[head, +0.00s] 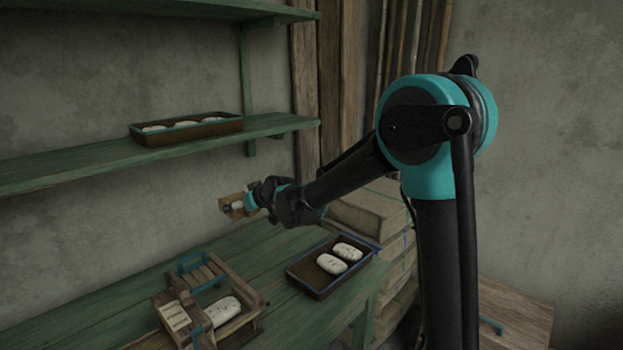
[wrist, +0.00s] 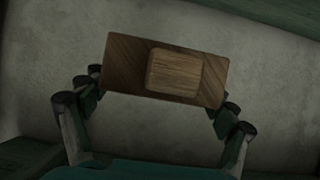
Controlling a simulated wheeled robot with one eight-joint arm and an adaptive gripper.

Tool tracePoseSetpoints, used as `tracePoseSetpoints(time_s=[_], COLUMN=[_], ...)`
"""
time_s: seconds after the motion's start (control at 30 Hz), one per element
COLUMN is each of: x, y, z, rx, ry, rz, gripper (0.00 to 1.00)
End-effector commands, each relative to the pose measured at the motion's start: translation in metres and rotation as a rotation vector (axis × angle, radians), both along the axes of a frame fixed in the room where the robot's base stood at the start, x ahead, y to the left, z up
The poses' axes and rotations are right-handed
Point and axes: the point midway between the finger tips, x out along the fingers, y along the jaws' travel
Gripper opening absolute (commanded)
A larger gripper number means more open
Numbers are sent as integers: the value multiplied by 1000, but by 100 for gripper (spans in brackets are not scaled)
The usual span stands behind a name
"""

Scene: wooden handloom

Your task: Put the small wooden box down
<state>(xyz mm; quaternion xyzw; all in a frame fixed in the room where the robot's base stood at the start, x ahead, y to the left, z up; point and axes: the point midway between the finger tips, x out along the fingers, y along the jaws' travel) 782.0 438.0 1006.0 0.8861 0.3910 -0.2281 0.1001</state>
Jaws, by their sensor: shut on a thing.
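The small wooden box (wrist: 125,68) shows in the wrist view as a brown block with a paler square piece on its face. My gripper (wrist: 163,95) is shut on it, one finger at each end. In the head view the box (head: 238,205) is small and partly hidden by my gripper (head: 254,198). It is held in the air above the green table (head: 240,254), in front of the wall and apart from both.
On the table are a dark tray (head: 313,289) with two pale speckled bars and a wooden frame (head: 168,299) with teal handles holding another. A green shelf (head: 80,167) with a tray (head: 187,137) is at upper left. The table's back is clear.

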Motion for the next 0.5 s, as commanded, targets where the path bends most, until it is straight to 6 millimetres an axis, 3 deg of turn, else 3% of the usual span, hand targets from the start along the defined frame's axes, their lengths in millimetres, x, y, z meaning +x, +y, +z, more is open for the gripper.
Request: tracePoseSetpoints(time_s=[0.2,0.5], x=[45,75], y=[-100,-250], z=[-24,-55], rx=[-5,-8], ry=[6,9], rz=[-115,-275], gripper=[54,54])
